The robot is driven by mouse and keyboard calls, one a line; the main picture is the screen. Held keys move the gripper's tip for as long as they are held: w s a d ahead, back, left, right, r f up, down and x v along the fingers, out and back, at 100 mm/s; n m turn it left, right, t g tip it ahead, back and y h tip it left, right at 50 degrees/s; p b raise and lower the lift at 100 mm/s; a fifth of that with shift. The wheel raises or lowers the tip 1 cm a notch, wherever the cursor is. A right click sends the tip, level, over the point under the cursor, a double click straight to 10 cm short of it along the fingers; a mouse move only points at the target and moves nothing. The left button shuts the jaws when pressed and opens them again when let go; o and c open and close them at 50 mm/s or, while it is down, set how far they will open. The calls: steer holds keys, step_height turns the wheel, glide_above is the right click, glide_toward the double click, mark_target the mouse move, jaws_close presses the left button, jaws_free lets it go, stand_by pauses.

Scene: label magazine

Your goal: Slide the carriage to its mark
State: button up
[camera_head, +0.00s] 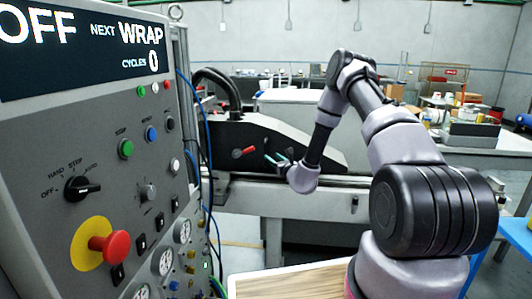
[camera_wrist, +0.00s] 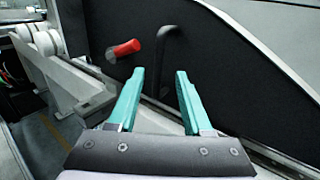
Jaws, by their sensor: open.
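A large black sloped body (camera_head: 232,135), which seems to be the carriage, stands on a long rail behind the control panel. Its flat black face (camera_wrist: 245,85) fills much of the wrist view. A bent black bar handle (camera_wrist: 172,45) stands out from that face. A red-gripped lever (camera_wrist: 124,49) is left of the handle; it also shows in the head view (camera_head: 243,152). My gripper (camera_wrist: 159,75) is open and empty, its teal fingers pointing at the face. The handle's lower part appears between the fingertips; depth and contact are unclear. I cannot make out a mark.
The grey control panel (camera_head: 110,180) with a red stop button (camera_head: 117,246) stands close at the left. The metal rail (camera_head: 340,195) runs across below the black body. White rollers (camera_wrist: 45,42) sit at the rail's left in the wrist view. A wooden top (camera_head: 290,282) lies in front.

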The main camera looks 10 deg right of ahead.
glide_above(265, 165)
steer(key=shift+w+d, duration=0.1)
steer(key=shift+w, duration=0.25)
jaws_close()
stand_by(1.4)
